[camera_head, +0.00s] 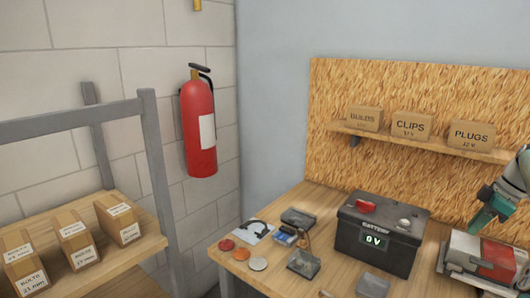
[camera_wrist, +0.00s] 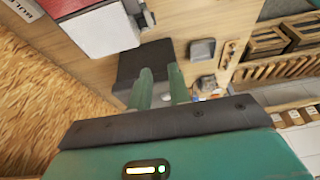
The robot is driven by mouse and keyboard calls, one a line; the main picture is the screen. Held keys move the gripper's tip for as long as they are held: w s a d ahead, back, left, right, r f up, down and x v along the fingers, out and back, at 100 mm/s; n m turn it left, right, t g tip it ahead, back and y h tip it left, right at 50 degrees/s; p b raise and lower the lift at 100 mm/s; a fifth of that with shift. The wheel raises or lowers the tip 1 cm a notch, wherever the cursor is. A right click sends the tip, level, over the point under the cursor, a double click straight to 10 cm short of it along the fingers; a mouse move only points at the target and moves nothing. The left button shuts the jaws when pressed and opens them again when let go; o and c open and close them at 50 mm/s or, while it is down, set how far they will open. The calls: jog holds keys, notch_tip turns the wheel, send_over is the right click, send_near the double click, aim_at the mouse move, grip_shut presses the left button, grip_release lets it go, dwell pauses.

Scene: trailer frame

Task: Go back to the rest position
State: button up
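My gripper (camera_head: 483,220) is at the right edge of the head view, with green fingers pointing down. It is above and slightly left of a red and white case (camera_head: 482,255) on the workbench. In the wrist view my gripper (camera_wrist: 161,72) shows two green fingers with a clear gap and nothing between them, so it is open and empty. The rest of my arm is mostly cut off by the right edge of the head view.
A black battery (camera_head: 365,243) reading "0 V" stands left of the case. Small discs, trays and parts lie on the workbench (camera_head: 325,200). A wall shelf (camera_head: 425,145) holds three cartons. A rack with cartons (camera_head: 118,219) and a fire extinguisher (camera_head: 197,125) are at left.

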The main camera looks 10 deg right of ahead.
jog(key=w+a+r+m+h, duration=0.1)
jog(key=a+r+m+h, duration=0.1)
jog(key=a, duration=1.4)
jog(key=w+a+r+m+h, duration=0.1)
jog(key=w+a+r, duration=0.15)
jog(key=a, duration=1.25)
jog(key=s+a+f+m+t, duration=0.1)
jog(key=s+a+f, duration=0.3)
jog(key=s+a, duration=0.4)
jog(key=s+a+f+m+t, duration=0.1)
jog(key=s+a+f+m, duration=0.3)
jog(key=s+a, duration=0.5)
jog(key=shift+s+a+f+t, duration=0.15)
jog(key=shift+a+f+t, duration=0.15)
jog(key=shift+a, duration=0.2)
